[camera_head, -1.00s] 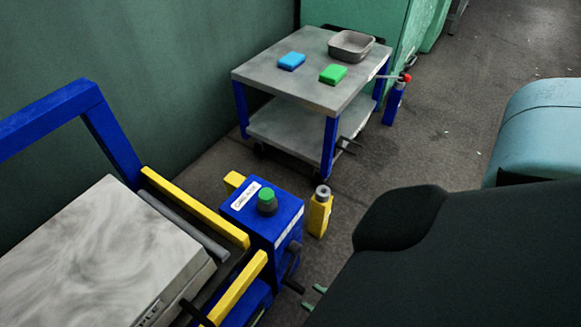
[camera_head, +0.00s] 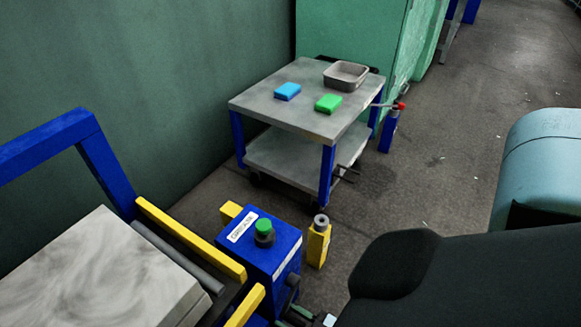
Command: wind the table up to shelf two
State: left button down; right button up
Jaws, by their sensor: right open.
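A low table-like unit with a grey marbled slab (camera_head: 95,275), a blue push bar (camera_head: 105,165) and yellow rails (camera_head: 190,240) stands at the lower left. At its right end is a blue box (camera_head: 262,262) with a white label and a green button (camera_head: 264,228). A dark crank-like handle (camera_head: 292,285) sticks out from the box's right side. My right gripper (camera_head: 305,316) is at the bottom edge, just below this handle, mostly hidden by my dark arm. It is open; I cannot tell whether it touches the handle. My left gripper is out of view.
A grey-topped cart (camera_head: 262,105) holds a blue block (camera_head: 287,91), a green block (camera_head: 328,103) and a grey tray (camera_head: 346,75). A red-knobbed lever (camera_head: 399,105) sticks out at its right. A yellow post (camera_head: 318,243) stands beside the blue box.

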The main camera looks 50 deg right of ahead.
jog(key=shift+c, duration=0.3)
jog(key=c, duration=0.7)
jog(key=shift+a, duration=0.1)
grip_shut()
jog(key=shift+a+r+m, duration=0.3)
jog(key=shift+a, duration=0.05)
notch_tip(320, 180, up, 7)
jog(key=a+m+p, duration=0.3)
jog(key=m+p, duration=0.2)
jog(key=m, duration=0.3)
jog(key=shift+p, duration=0.3)
jog(key=shift+d, duration=0.1)
